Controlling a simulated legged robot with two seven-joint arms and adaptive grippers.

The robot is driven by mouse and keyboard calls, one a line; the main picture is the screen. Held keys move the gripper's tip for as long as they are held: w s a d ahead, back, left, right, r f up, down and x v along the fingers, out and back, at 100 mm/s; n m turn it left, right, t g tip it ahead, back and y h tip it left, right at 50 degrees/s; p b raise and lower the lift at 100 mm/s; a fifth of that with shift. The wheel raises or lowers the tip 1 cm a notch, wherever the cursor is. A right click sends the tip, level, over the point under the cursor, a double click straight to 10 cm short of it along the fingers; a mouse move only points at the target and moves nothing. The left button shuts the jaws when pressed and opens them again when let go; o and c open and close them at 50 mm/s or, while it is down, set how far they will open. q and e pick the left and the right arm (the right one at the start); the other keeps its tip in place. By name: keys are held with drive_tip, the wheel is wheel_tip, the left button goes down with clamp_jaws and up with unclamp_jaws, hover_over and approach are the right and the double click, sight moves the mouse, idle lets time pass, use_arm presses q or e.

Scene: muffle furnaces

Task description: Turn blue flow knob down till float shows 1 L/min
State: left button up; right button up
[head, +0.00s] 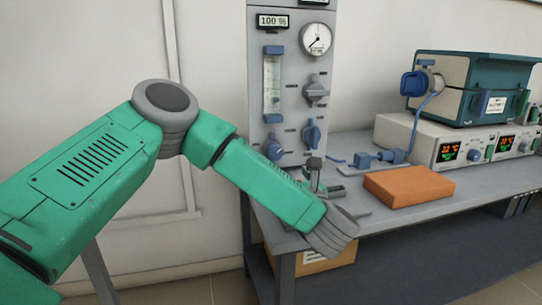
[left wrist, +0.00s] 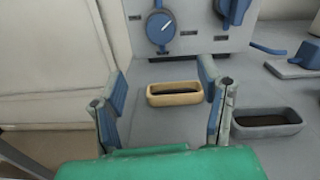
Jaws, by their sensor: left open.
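The grey flow panel (head: 293,110) stands at the left end of the bench. Its clear float tube (head: 272,88) has blue end fittings; the float's level is too small to read. A blue knob (head: 273,150) sits below the tube and a second blue knob (head: 312,132) to its right. In the left wrist view a round blue knob (left wrist: 160,28) with a white pointer line tilted up to the right lies ahead, beyond the fingertips. My left gripper (head: 318,172) is low in front of the panel; its open, empty fingers (left wrist: 163,80) show in the wrist view. My right gripper is out of view.
A tan tray (left wrist: 157,100) and a grey tray (left wrist: 245,131) lie on the bench near my fingers. An orange block (head: 408,186), a blue valve fitting (head: 378,158) and a teal furnace (head: 490,85) on its controller stand to the right. A pressure gauge (head: 316,38) is higher on the panel.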

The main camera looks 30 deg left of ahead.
sight(275, 155)
use_arm(q)
drive_tip(key=x, duration=0.1)
drive_tip(key=b+x, duration=0.1)
drive_tip(key=x, duration=0.2)
drive_tip(key=shift+w+r, duration=0.25)
drive_tip(key=shift+w, duration=0.3)
drive_tip(key=x, duration=0.2)
drive_tip(key=b+x, duration=0.1)
drive_tip(key=x, duration=0.5)
drive_tip(key=shift+s+a+f+b, duration=0.3)
drive_tip(key=shift+s, duration=0.1)
drive_tip(key=shift+w+r, duration=0.1)
drive_tip(key=shift+w, duration=0.05)
drive_tip(key=shift+d+r, duration=0.2)
drive_tip(key=shift+d, duration=0.25)
drive_tip(key=shift+a, duration=0.15)
drive_tip(key=c, duration=1)
drive_tip(key=shift+a, duration=0.25)
drive_tip(key=shift+c, duration=0.7)
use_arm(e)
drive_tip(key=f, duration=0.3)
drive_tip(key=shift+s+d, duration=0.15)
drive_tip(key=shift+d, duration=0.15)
